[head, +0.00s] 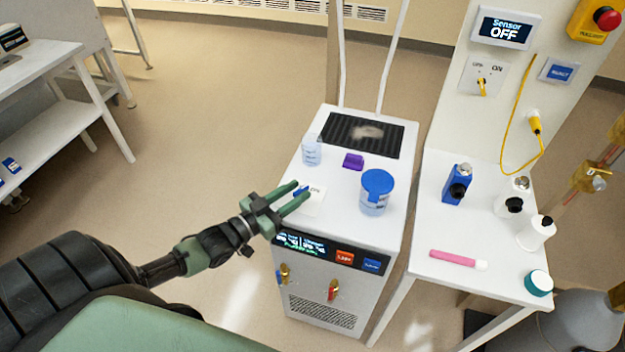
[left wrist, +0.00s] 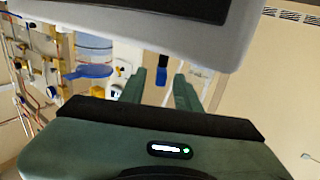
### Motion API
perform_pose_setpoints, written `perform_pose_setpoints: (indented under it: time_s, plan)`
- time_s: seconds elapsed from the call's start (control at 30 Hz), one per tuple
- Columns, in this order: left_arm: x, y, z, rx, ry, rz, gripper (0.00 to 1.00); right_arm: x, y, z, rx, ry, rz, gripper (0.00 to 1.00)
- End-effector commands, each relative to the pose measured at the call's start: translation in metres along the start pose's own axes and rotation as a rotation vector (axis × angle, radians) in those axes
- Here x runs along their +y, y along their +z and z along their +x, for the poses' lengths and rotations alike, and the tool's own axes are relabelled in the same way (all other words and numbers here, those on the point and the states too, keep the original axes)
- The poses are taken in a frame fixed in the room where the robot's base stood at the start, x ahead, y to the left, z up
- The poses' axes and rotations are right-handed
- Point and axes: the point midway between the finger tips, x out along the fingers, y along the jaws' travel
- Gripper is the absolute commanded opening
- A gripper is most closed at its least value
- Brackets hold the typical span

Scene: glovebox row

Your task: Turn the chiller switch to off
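The chiller (head: 341,235) is a white cabinet with a dark display on its front. A small white switch plate (head: 316,203) lies on its top near the left edge, with a blue switch knob (head: 301,190). The plate's lettering is too small to read surely. My left gripper (head: 299,190) is open, its green fingers at the knob and partly covering it. In the left wrist view, the blue knob (left wrist: 162,74) shows between the two spread fingers (left wrist: 158,88), with gaps on both sides. My right gripper is not in view.
A clear beaker (head: 311,150), a purple block (head: 353,161) and a blue-lidded jar (head: 376,192) stand on the chiller top. A table (head: 415,258) with bottles stands at right. A panel switch (head: 482,82) sits below a "Sensor OFF" screen (head: 506,28). Open floor lies at left.

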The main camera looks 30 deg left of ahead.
Motion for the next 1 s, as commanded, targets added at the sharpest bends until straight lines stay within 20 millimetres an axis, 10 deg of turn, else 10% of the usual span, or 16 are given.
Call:
perform_pose_setpoints:
  time_s: [0.3, 0.67, 0.8, 1.0]
  plan:
    - [0.000, -0.001, 0.044, 0.001, -0.001, 0.000, 0.33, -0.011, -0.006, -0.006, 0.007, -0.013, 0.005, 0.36]
    - [0.000, 0.001, 0.050, -0.001, 0.000, -0.001, 0.33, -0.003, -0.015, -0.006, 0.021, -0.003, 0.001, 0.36]
    - [0.000, 0.000, 0.050, -0.001, 0.000, -0.001, 0.00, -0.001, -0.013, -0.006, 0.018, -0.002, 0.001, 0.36]
    - [0.000, 0.000, 0.050, -0.001, -0.002, -0.001, 0.00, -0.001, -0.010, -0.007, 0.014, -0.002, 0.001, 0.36]
